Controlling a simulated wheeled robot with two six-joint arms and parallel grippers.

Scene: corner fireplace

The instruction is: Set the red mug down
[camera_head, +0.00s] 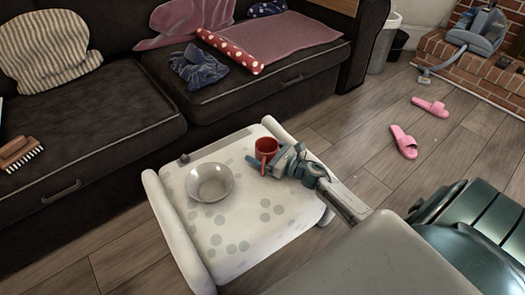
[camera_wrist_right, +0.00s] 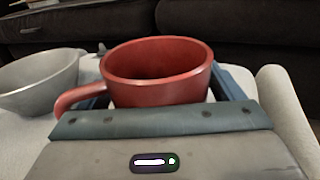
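The red mug (camera_head: 267,147) is upright at the back right of a white dotted table (camera_head: 235,240). It is also large in the right wrist view (camera_wrist_right: 160,75), with its handle to the left. My right gripper (camera_head: 287,160) reaches in from the right, with one finger on each side of the mug, and appears shut on it. The mug's base is mostly hidden behind the gripper in the wrist view, so I cannot tell whether it touches the tabletop. My left gripper is not in view.
A grey bowl (camera_head: 209,182) stands on the table left of the mug. The front of the tabletop is clear. A dark sofa (camera_head: 110,115) with cushions and cloths is behind. Pink slippers (camera_head: 404,142) lie on the wooden floor at right, near a brick hearth (camera_head: 470,68).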

